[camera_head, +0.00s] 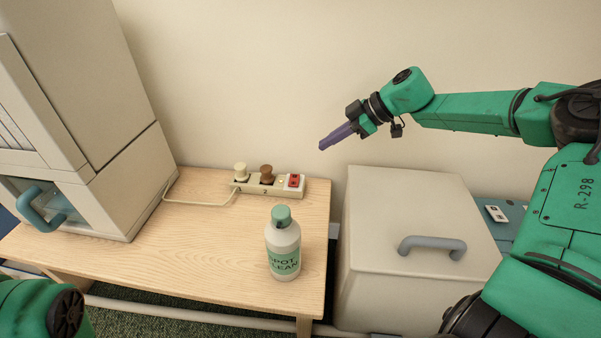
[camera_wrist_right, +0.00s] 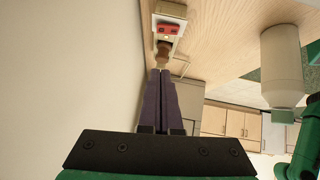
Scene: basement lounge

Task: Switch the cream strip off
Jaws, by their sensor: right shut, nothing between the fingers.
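The cream strip (camera_head: 252,188) lies at the back of the wooden table, near the wall. A cream plug (camera_head: 240,171) and a brown plug (camera_head: 266,173) stand in it. Its red switch (camera_head: 294,180) is at the right end, with a small yellowish spot beside it; I cannot tell its position. My right gripper (camera_head: 323,146) is shut and empty, above and to the right of the strip, apart from it. In the right wrist view, the strip (camera_wrist_right: 171,9), red switch (camera_wrist_right: 167,28) and brown plug (camera_wrist_right: 163,50) show beyond the shut fingertips (camera_wrist_right: 160,72). My left gripper is out of view.
A spot-clean bottle (camera_head: 283,248) stands in front of the strip on the table (camera_head: 200,265). A large beige machine (camera_head: 115,190) stands left, with a cord running to the strip. A beige box (camera_head: 385,270) with a grey handle stands right. The wall is close behind.

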